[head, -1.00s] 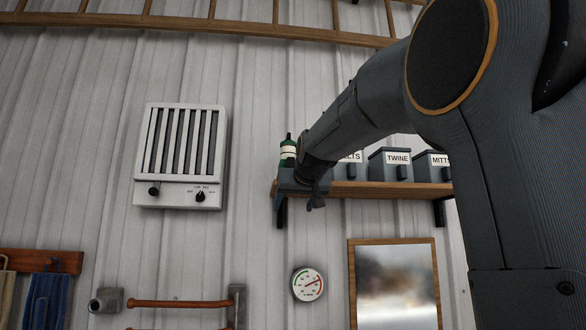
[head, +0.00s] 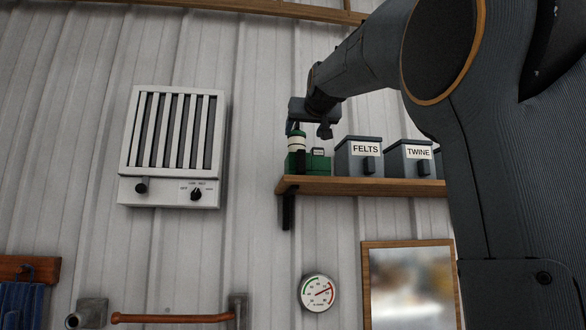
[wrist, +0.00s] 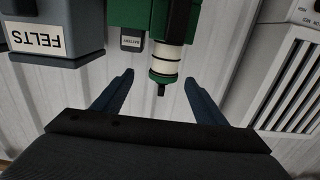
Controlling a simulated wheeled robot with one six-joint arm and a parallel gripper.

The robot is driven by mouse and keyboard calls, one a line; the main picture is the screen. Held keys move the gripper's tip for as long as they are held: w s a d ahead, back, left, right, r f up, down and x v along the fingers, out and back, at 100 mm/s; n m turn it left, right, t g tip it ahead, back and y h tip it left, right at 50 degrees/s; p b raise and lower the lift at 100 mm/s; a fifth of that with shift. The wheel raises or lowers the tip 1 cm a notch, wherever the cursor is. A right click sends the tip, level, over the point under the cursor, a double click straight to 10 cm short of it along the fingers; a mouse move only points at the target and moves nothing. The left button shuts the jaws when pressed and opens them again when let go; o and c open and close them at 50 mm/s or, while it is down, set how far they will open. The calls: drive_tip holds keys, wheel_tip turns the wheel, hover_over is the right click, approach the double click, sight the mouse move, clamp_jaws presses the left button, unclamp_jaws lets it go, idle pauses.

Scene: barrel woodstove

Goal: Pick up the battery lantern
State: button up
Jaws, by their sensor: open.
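The battery lantern (head: 297,141) is green with a cream band and stands at the left end of the wooden shelf. Its green base carries a small dark label plate. In the wrist view the lantern (wrist: 166,60) appears upside down at the top centre, its dark tip pointing down the picture between my two fingers. My gripper (wrist: 159,77) is open and empty, one finger on each side of the lantern's tip. In the head view my gripper (head: 311,122) is just above the lantern, and partly hides its top. I cannot tell whether the fingers touch it.
The shelf (head: 370,187) also holds a FELTS bin (head: 358,160) and a TWINE bin (head: 408,160), close right of the lantern. A white slatted heater (head: 172,145) hangs on the wall to the left. A dial (head: 318,293) and a mirror (head: 410,290) are below.

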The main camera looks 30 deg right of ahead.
sight(298, 134)
drive_tip(key=shift+w+d+r+p, duration=0.35)
drive_tip(key=shift+w+r, duration=0.1)
drive_tip(key=shift+w, duration=0.2)
drive_tip(key=shift+w+d, duration=0.1)
drive_tip(key=shift+w, duration=0.35)
drive_tip(key=shift+w+p, duration=0.95)
drive_tip(key=shift+w, duration=0.1)
drive_tip(key=p+x, duration=0.2)
drive_tip(key=shift+w+f, duration=0.15)
drive_tip(key=shift+w, duration=0.35)
drive_tip(key=shift+w+f+p, duration=0.15)
drive_tip(key=shift+w+p, duration=0.3)
drive_tip(key=shift+w, duration=0.1)
clamp_jaws()
drive_tip(key=shift+r, duration=0.2)
